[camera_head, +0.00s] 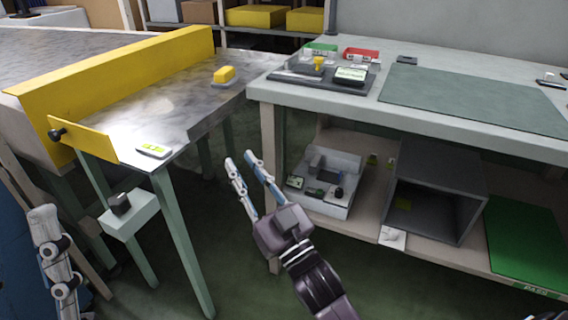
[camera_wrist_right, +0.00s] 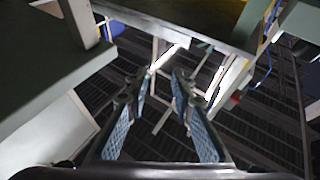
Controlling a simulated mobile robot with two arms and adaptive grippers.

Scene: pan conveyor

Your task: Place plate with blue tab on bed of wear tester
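My right gripper (camera_head: 241,158) is open and empty, in the air in front of the workbench and right of the metal table. In the right wrist view its two blue-padded fingers (camera_wrist_right: 160,85) stand apart with nothing between them. Part of my left gripper (camera_head: 55,255) shows at the lower left edge; its tips are unclear. A dark device with a yellow knob and a display (camera_head: 350,76) stands on the workbench's left end. Another pale device (camera_head: 325,185) sits on the shelf below. I cannot tell which is the wear tester. I see no clear blue tab on any plate.
Green (camera_head: 322,47) and red (camera_head: 361,54) items lie behind the bench device. The workbench (camera_head: 400,112) carries a grey-green mat (camera_head: 475,98). The metal table (camera_head: 185,110) holds a yellow block (camera_head: 224,74) and a small labelled piece (camera_head: 153,150). An open dark box (camera_head: 437,190) occupies the shelf.

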